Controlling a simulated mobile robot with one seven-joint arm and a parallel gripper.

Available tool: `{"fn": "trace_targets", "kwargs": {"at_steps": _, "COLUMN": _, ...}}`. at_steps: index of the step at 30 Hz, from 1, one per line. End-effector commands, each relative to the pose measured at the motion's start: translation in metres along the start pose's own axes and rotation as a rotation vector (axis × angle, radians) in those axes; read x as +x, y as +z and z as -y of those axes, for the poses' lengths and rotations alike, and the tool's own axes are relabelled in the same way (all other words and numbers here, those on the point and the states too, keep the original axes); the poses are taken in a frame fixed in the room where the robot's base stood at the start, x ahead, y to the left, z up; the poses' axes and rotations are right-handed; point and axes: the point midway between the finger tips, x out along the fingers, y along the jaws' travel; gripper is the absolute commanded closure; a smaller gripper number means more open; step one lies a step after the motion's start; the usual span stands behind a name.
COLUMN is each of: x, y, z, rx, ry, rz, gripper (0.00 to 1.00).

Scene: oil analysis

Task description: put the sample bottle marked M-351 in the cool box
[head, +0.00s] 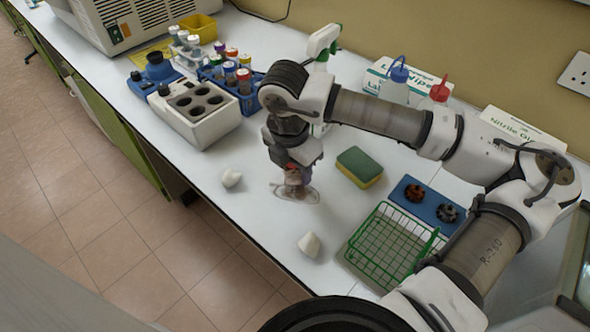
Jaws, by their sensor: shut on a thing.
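My gripper (292,170) points down over the middle of the white bench. It is shut on a small brownish thing with some red at its top, mostly hidden by the jaws. A brownish, glossy patch (307,194) lies on the bench around its lower end. I cannot tell whether the held thing touches the bench. Several sample bottles with coloured caps (244,76) stand in a blue rack (251,105) left of my gripper. No marking can be read, so I cannot tell which is M-351. I see no cool box.
A grey block with round wells (195,118) stands at left. A green and yellow sponge (359,167), a green wire basket (385,250) and a blue tray (438,203) lie right of my gripper. White crumpled pieces (231,178) lie near the front edge. Wash bottles (395,85) stand behind.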

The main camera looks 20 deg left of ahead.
Motion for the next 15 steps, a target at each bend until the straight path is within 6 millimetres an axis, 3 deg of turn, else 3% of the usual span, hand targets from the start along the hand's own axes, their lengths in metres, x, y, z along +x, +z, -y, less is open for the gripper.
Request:
{"fn": "trace_targets", "kwargs": {"at_steps": 5, "x": -0.033, "y": 0.005, "z": -0.001, "rx": 0.002, "ry": 0.003, "rz": 0.007, "gripper": 0.86}}
{"fn": "trace_targets", "kwargs": {"at_steps": 15, "x": -0.131, "y": 0.016, "z": -0.001, "rx": 0.001, "ry": 0.003, "rz": 0.005, "gripper": 0.86}}
